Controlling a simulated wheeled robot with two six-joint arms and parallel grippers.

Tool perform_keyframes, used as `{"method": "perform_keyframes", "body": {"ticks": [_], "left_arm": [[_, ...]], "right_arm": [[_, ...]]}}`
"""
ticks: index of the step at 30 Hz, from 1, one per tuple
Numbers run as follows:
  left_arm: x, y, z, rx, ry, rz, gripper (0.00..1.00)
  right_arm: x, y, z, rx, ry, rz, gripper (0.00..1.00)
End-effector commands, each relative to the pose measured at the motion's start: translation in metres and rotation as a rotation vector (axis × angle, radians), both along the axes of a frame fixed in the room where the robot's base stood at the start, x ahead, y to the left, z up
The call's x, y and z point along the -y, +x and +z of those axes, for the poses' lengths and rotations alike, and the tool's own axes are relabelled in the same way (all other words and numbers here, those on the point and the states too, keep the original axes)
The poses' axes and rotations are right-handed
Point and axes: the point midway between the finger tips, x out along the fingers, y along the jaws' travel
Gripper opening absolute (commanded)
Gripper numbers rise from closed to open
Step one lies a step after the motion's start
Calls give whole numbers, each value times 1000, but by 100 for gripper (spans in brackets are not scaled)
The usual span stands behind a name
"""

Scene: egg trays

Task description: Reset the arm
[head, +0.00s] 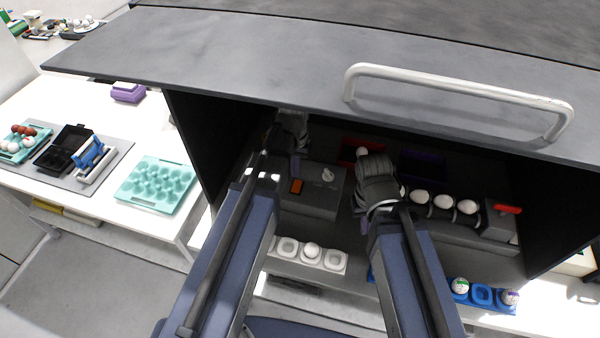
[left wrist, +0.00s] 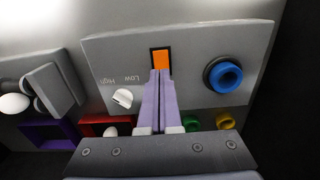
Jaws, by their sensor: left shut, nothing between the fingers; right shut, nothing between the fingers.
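The button also shows in the head view (head: 296,186). My right gripper (head: 368,160) is inside the cabinet, empty and shut, its fingers largely hidden behind the wrist.
The panel has a white High/Low knob (left wrist: 122,98) and a blue ring (left wrist: 223,76). White eggs rest on a roller unit (head: 445,214) at right. A white tray (head: 335,262) and blue tray (head: 483,296) lie in front. The cabinet lid (head: 250,60) overhangs both arms. A teal tray (head: 155,185) stands left.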

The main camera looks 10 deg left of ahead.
Motion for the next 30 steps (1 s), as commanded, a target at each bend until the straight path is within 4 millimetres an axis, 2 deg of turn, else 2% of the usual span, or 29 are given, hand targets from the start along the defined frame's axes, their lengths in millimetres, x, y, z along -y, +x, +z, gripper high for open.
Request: {"method": "perform_keyframes", "body": {"ticks": [2, 6, 9, 13, 17, 30], "left_arm": [[14, -16, -4, -5, 7, -30, 0], [56, -67, -14, -21, 41, -132, 0], [78, -101, -19, -30, 66, -202, 0], [96, -131, -23, -37, 91, -267, 0], [103, -143, -24, -39, 103, -294, 0], [103, -142, -23, -40, 104, -295, 0]], "right_arm": [[0, 0, -4, 0, 0, 0, 0], [0, 0, -14, 0, 0, -1, 0], [0, 0, -20, 0, 0, -1, 0], [0, 0, -24, 0, 0, -1, 0], [0, 0, -25, 0, 0, -1, 0], [0, 0, -25, 0, 0, -1, 0]]}}
